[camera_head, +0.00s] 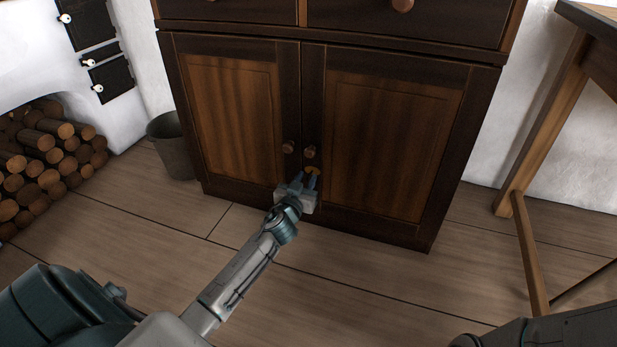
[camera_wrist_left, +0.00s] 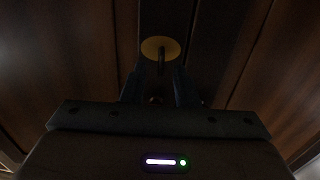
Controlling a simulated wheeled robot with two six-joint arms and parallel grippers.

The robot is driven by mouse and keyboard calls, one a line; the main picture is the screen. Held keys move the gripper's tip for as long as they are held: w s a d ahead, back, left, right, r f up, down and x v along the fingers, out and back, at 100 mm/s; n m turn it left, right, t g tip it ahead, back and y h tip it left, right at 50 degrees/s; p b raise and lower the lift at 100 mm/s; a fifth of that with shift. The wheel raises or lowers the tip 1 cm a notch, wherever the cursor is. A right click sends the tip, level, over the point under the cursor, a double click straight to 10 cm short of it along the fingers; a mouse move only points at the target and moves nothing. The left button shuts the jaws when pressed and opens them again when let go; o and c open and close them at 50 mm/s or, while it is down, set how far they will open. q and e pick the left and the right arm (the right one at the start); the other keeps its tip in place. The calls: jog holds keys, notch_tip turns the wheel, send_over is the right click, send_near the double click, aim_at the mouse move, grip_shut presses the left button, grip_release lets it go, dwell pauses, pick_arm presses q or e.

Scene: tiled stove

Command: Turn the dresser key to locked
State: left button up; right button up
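The dresser (camera_head: 345,45) has two closed lower doors with wooden panels. A round brass lock plate (camera_head: 313,170) sits on the right door, just below its knob. In the left wrist view the brass plate (camera_wrist_left: 160,46) shows with the dark, thin key (camera_wrist_left: 161,66) standing out from it. My left gripper (camera_head: 306,178) is at the lock. Its two fingers (camera_wrist_left: 158,88) are apart, one on each side of the key, with visible gaps. The key's handle end is dark and hard to make out. My right gripper is not in view.
Two wooden knobs (camera_head: 311,152) sit close above the lock. A grey bucket (camera_head: 172,147) stands left of the dresser, near stacked firewood (camera_head: 45,155) in the stove. A wooden table (camera_head: 545,125) stands at the right. The floor in front is clear.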

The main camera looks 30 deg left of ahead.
aim_at(310, 176)
pick_arm(q)
jog(key=shift+x, duration=1.25)
grip_shut()
